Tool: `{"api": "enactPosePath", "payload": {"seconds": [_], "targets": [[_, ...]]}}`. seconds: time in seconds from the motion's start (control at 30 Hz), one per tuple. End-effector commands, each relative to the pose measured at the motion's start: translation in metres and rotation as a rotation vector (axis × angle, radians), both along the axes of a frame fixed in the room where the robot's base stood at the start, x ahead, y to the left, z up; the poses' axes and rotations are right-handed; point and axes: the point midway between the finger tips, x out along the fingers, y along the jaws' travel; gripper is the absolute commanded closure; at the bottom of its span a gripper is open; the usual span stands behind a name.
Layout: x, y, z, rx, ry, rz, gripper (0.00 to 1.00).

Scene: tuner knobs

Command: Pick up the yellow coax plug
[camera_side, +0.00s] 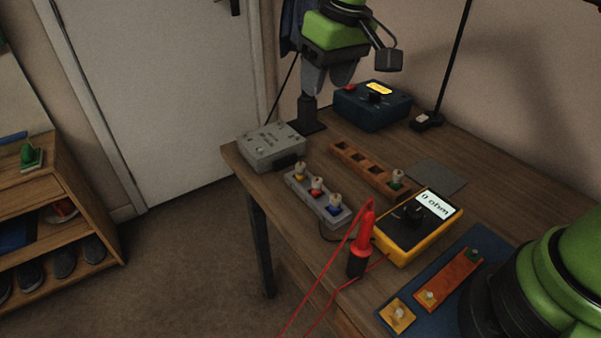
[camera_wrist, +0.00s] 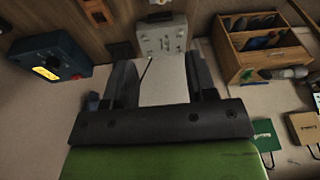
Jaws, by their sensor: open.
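The yellow coax plug (camera_side: 299,173) stands upright in the far-left slot of a grey rack (camera_side: 327,208) in the side view. A red plug (camera_side: 316,187) and a blue plug (camera_side: 335,204) stand in the same rack. My gripper (camera_side: 329,88) is open and empty, high above the back of the table, well above and behind the plugs. Its two fingers also show apart in the wrist view (camera_wrist: 162,82). I cannot make out the yellow plug in the wrist view.
A grey box (camera_side: 271,146) is just behind the rack. A brown rack (camera_side: 352,161) with a green plug (camera_side: 397,179) lies to its right. A yellow meter (camera_side: 418,228), red probe (camera_side: 361,244) and blue mat (camera_side: 398,291) are in front. A dark blue box (camera_side: 371,107) stands at the back.

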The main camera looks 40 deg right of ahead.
Motion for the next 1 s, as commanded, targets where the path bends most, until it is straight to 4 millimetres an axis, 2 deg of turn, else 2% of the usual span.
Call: {"api": "enactPosePath", "payload": {"seconds": [0.03,0.1,0.23,0.6,0.87,1.0], "targets": [[0.01,0.004,-0.021,-0.015,0.028,0.023,0.48],[0.021,0.008,-0.045,-0.034,0.052,0.056,0.48],[0.032,0.014,-0.077,-0.058,0.084,0.098,0.48],[0.039,0.017,-0.13,-0.072,0.104,0.119,0.48],[0.041,0.017,-0.154,-0.072,0.103,0.12,0.48],[0.04,0.017,-0.177,-0.072,0.104,0.119,0.48]]}}
